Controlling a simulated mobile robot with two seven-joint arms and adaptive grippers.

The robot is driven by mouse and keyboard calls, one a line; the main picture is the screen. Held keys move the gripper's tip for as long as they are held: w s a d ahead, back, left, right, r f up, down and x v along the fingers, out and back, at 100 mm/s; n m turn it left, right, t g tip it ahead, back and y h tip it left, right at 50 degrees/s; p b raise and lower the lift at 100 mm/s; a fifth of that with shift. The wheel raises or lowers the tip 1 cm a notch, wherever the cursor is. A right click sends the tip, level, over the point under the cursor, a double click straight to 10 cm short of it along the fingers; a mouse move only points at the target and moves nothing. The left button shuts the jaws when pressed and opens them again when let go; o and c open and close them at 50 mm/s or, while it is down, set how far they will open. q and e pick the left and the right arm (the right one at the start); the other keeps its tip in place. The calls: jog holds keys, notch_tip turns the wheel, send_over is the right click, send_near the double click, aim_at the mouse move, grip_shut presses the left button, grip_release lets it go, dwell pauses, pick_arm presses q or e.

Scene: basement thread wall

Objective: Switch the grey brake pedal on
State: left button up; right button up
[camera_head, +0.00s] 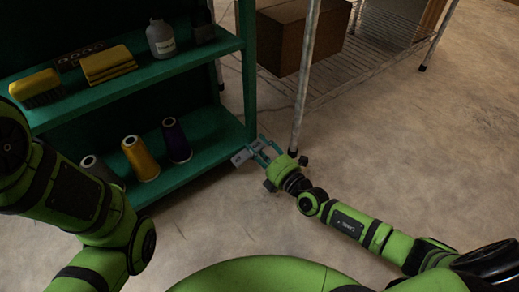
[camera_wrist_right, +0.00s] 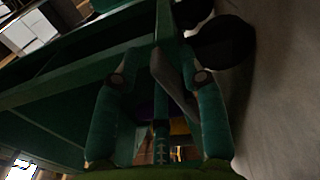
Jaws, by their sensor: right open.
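A small grey piece that looks like the brake pedal (camera_head: 241,157) sits low at the right front corner of the green shelf unit, by the floor. My right gripper (camera_head: 257,152) is open there, its fingertips close to the pedal. In the right wrist view, a grey bar, probably the pedal (camera_wrist_right: 172,80), shows between the two green fingers, with a dark round wheel (camera_wrist_right: 222,42) just beyond. I cannot tell whether a finger touches the pedal, or whether it is up or down. My left arm shows at the left, but its gripper is out of view.
The green shelf unit (camera_head: 190,69) holds thread cones (camera_head: 140,158), a brush (camera_head: 37,88), yellow cloths (camera_head: 108,64) and a bottle (camera_head: 161,39). A wire rack's metal post (camera_head: 306,75) stands close behind my right gripper, with a brown box (camera_head: 300,35) on the rack. The floor at right is clear.

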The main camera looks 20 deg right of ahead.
grip_shut()
jog(key=shift+w+d+f+m, duration=0.1)
jog(key=shift+f+m, duration=0.1)
jog(key=shift+m, duration=0.4)
jog(key=shift+w+d+f+m, duration=0.1)
jog(key=shift+f+m, duration=0.05)
jog(key=shift+m, duration=0.45)
jog(key=m, duration=0.1)
jog(key=f+m, duration=0.1)
jog(key=m, duration=0.1)
jog(key=shift+s+d, duration=0.1)
grip_release()
jog(key=v, duration=1.2)
jog(key=shift+r, duration=0.1)
